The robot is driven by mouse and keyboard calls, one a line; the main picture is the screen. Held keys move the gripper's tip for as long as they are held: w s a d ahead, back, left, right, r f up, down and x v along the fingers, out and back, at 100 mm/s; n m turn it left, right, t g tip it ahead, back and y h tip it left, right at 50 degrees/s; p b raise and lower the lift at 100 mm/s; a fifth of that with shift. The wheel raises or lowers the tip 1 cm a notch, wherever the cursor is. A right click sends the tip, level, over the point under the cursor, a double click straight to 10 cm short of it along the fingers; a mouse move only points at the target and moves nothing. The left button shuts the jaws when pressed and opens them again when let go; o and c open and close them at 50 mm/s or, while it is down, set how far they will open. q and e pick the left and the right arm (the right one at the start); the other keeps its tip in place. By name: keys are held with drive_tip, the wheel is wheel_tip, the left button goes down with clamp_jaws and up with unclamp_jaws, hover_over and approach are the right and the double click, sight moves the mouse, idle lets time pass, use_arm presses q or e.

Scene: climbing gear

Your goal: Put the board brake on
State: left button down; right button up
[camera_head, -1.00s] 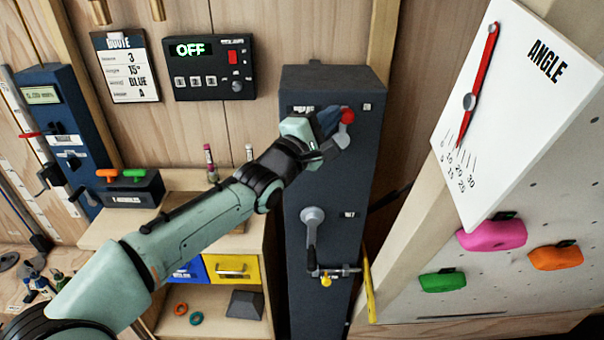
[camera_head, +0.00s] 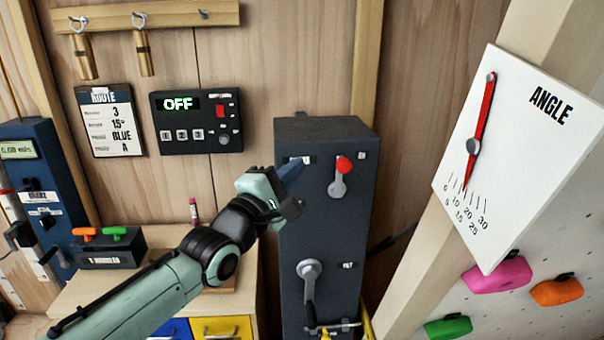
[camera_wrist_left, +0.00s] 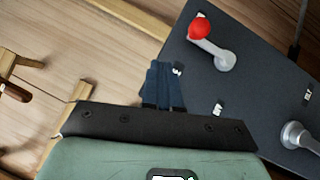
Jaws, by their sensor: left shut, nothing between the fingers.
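A lever with a red knob (camera_head: 343,164) and a grey arm sits on the upper front of a dark grey cabinet (camera_head: 325,230). The lever stands nearly upright, between a small label on each side. It also shows in the left wrist view, with its red knob (camera_wrist_left: 201,28) at the upper right. My left gripper (camera_head: 291,172) is left of the lever, in front of the cabinet's upper left part. Its dark blue fingers (camera_wrist_left: 163,85) are shut and empty, apart from the lever. I cannot read the lever's labels. My right gripper is not in view.
A grey crank (camera_head: 310,270) is lower on the cabinet. A control box (camera_head: 196,122) reading OFF hangs on the wall at left. The white angle board (camera_head: 515,150) with a red pointer stands at right. A T-handle holder (camera_head: 108,248) sits on the bench.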

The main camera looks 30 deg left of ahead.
use_arm(q)
drive_tip(key=s, duration=0.3)
drive_tip(key=s+b, duration=0.1)
drive_tip(key=s, duration=0.1)
drive_tip(key=shift+s+r, duration=0.35)
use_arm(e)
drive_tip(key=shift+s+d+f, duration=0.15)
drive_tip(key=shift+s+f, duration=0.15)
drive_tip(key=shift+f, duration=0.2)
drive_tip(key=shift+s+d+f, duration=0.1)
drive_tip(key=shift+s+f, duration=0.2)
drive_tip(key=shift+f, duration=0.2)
